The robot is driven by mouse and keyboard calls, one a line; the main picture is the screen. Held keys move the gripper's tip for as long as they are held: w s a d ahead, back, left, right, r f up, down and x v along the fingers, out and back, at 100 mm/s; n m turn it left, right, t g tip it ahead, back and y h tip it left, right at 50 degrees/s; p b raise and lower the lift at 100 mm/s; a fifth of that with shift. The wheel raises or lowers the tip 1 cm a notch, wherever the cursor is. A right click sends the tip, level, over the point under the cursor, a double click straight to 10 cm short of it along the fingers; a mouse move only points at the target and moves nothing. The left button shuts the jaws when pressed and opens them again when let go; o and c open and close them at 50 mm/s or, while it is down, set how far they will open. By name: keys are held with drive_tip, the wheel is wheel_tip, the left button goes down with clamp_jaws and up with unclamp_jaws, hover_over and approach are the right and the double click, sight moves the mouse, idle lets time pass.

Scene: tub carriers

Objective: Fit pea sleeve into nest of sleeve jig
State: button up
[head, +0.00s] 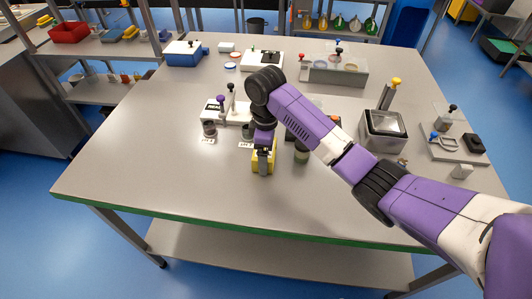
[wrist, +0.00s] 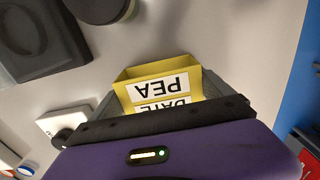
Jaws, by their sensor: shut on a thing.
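The yellow pea sleeve (head: 269,167) is in my gripper (head: 263,158), low over or on the near middle of the table; I cannot tell whether it touches. In the wrist view the sleeve (wrist: 150,71) is an open yellow band with white labels reading PEA and DATE. The gripper (wrist: 157,98) is shut on it, its grey fingers at the sides. A dark grey block with a rounded recess (wrist: 38,38) lies at the upper left of the wrist view, apart from the sleeve; it may be the sleeve jig. In the head view my arm hides most of that area.
A white stand with clamps (head: 213,112) and small dark cups (head: 209,129) are to the left. A metal box (head: 384,131) stands to the right. The table's near left is bare.

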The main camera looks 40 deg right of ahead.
drive_tip(key=shift+f, duration=0.15)
drive_tip(key=o, duration=1.1)
drive_tip(key=shift+c, duration=0.2)
wheel_tip(320, 180, up, 12)
drive_tip(key=p, duration=0.2)
drive_tip(key=shift+r+p, duration=0.2)
drive_tip(key=shift+p, duration=0.15)
